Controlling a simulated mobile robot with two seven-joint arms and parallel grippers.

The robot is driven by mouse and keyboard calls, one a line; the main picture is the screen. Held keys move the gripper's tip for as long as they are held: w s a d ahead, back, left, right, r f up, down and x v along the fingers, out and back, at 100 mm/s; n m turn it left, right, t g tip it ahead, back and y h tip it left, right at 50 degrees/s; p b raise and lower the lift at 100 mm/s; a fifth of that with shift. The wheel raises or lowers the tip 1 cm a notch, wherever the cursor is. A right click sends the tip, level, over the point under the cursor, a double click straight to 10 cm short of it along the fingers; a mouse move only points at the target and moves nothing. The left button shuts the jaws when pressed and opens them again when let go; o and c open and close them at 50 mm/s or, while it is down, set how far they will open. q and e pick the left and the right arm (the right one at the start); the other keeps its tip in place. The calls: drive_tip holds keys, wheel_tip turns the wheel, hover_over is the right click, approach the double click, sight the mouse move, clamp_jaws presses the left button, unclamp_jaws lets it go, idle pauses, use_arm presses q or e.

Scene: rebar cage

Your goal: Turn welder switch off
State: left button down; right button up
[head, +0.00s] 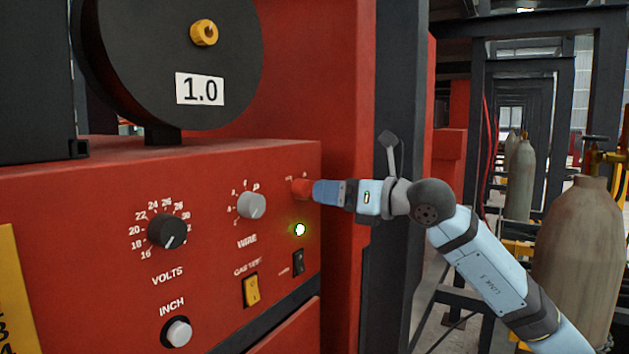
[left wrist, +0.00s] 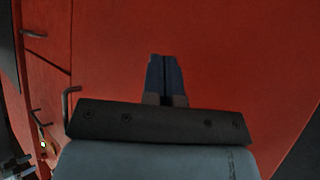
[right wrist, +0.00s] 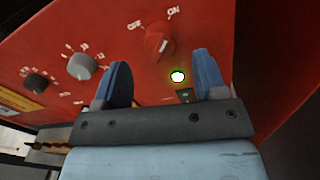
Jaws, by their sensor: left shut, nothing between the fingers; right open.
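The red welder switch (head: 301,188) is a round knob at the upper right of the red welder's front panel. In the right wrist view the red switch (right wrist: 160,42) sits below OFF and ON labels, and its pale mark appears to point toward ON. A green light (right wrist: 178,77) beside it is lit. My right gripper (head: 317,191) is at the switch, its blue fingers open and spread to either side of it in the right wrist view. I cannot tell whether they touch it. My left gripper (left wrist: 165,76) is shut and empty before a plain red surface.
The panel also carries a black volts knob (head: 167,231), a grey wire knob (head: 251,205), a yellow rocker (head: 251,290) and a black rocker (head: 298,263). A dark post (head: 398,130) stands right of the welder. Gas cylinders (head: 577,235) stand farther right.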

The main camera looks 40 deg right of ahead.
sight(305, 190)
use_arm(q)
drive_tip(key=shift+s+d+r+p, duration=0.1)
drive_tip(key=shift+s+r+p, duration=0.15)
drive_tip(key=shift+p, duration=0.1)
use_arm(e)
drive_tip(key=shift+x, duration=2.05)
use_arm(q)
drive_tip(key=shift+w, duration=0.1)
use_arm(e)
drive_tip(key=c, duration=0.9)
drive_tip(key=shift+c, duration=0.2)
